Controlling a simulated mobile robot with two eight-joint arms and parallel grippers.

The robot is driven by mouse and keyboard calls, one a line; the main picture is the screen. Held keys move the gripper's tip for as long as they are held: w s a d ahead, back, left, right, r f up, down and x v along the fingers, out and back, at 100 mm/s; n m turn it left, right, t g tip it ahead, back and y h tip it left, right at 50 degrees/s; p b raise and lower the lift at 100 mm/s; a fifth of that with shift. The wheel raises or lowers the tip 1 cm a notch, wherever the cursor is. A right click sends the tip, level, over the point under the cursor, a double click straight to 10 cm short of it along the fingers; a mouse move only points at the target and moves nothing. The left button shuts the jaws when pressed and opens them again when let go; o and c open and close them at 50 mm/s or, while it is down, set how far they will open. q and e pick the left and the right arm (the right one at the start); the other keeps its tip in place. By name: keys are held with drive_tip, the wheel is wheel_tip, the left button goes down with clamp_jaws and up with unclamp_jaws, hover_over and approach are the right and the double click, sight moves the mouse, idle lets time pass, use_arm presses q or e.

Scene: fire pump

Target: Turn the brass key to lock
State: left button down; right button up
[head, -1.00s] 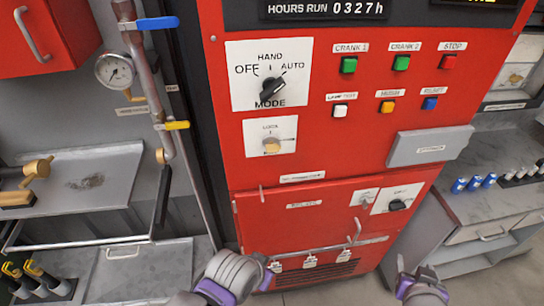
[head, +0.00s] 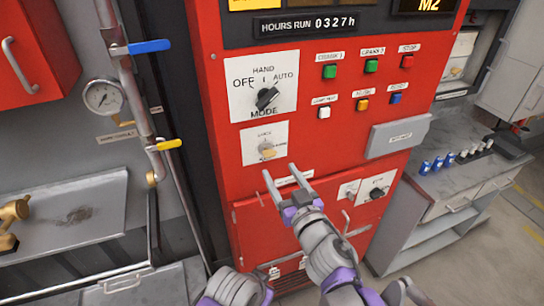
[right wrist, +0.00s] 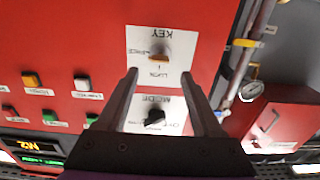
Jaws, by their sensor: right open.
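The brass key (head: 267,151) sits in the white lock plate (head: 252,141) on the red panel, below the mode switch. It also shows upside down in the right wrist view (right wrist: 159,53), just beyond the fingertips and roughly midway between them. My right gripper (head: 279,170) is open and empty. In the head view its fingertips are just below the plate, pointing up towards the key; in the right wrist view the key (right wrist: 159,53) is clear of both fingers. Part of my left arm shows at the bottom edge, but its fingers are not visible.
The black mode switch (head: 266,98) is above the key. Several coloured buttons and a grey box (head: 398,136) are to the right. A pipe with a blue-handled valve (head: 149,47) and a gauge (head: 103,97) stands at the left.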

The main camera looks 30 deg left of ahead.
sight(268, 153)
drive_tip(key=p+x, duration=0.1)
drive_tip(key=x, duration=0.6)
clamp_jaws()
